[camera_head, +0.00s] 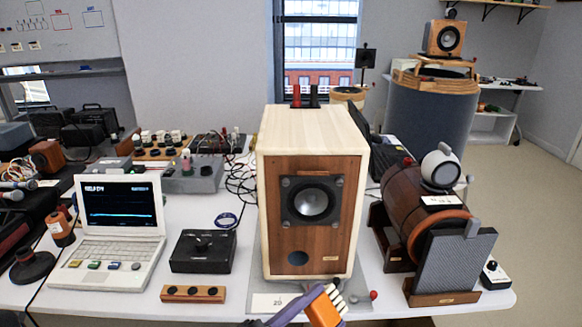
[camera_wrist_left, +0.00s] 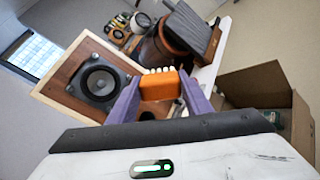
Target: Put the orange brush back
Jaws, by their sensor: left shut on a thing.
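The orange brush (camera_head: 326,311) shows at the bottom edge of the head view, with pale bristles on its upper right side. My left gripper (camera_head: 318,298) has purple fingers and is shut on the brush, in front of the wooden speaker. In the left wrist view the orange brush (camera_wrist_left: 158,90) sits between the two purple fingers of the left gripper (camera_wrist_left: 160,97), its bristles pointing away from the gripper. My right gripper is not in view.
The wooden speaker (camera_head: 270,210) stands mid-table on a grey mat (camera_head: 357,309). A wooden barrel (camera_head: 397,200) and a dark grey panel (camera_head: 457,262) stand to its right. A laptop (camera_head: 115,250), a black box (camera_head: 203,262) and a wooden strip (camera_head: 193,294) lie left. A cardboard box (camera_wrist_left: 240,90) shows at the wrist view's right.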

